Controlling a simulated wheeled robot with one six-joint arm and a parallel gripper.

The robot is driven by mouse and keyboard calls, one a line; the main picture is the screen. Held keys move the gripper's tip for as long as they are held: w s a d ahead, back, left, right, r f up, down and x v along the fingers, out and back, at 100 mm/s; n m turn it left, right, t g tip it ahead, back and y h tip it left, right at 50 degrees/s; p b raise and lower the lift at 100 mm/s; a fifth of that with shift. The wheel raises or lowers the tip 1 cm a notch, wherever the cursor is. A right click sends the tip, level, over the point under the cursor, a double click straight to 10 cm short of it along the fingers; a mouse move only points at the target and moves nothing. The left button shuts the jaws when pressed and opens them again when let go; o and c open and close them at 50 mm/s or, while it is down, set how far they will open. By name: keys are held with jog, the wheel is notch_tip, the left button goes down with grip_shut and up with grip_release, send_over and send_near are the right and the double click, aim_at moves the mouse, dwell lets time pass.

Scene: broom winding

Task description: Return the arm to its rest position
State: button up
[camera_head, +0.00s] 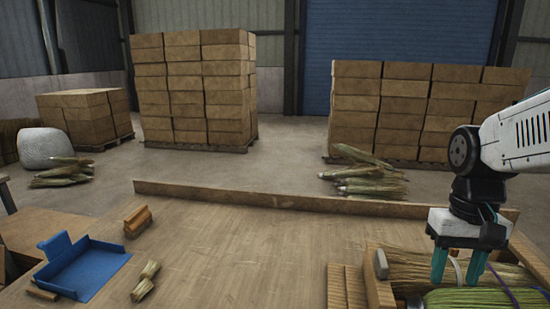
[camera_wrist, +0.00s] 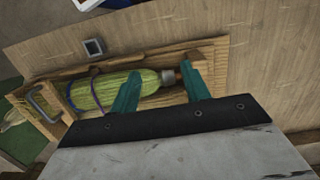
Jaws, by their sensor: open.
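My gripper (camera_head: 457,268) is at the right of the head view, above a wooden winding frame (camera_head: 375,285) on the table's front right. Its two teal fingers are apart, with nothing between them that I can see held. In the wrist view my gripper (camera_wrist: 160,92) points toward the frame, where a green straw bundle (camera_wrist: 108,90) with a purple band lies. The bundle also shows in the head view (camera_head: 480,298), partly cut off by the lower edge. Whether the fingers touch it cannot be told.
A blue dustpan-like tray (camera_head: 85,270), a small orange-brown block (camera_head: 138,221) and a short straw bundle (camera_head: 146,281) lie on the table's left. A low wooden ledge (camera_head: 270,200) edges the table's back. The table's middle is clear. Stacked boxes (camera_head: 195,90) stand far behind.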

jog(key=s+a+r+n+t, duration=0.2)
jog(key=s+a, duration=0.4)
jog(key=s, duration=0.3)
jog(key=shift+a+r+t, duration=0.25)
jog(key=shift+r+t, duration=0.05)
jog(key=shift+t, duration=0.1)
jog(key=shift+d, duration=0.1)
dwell(0.5)
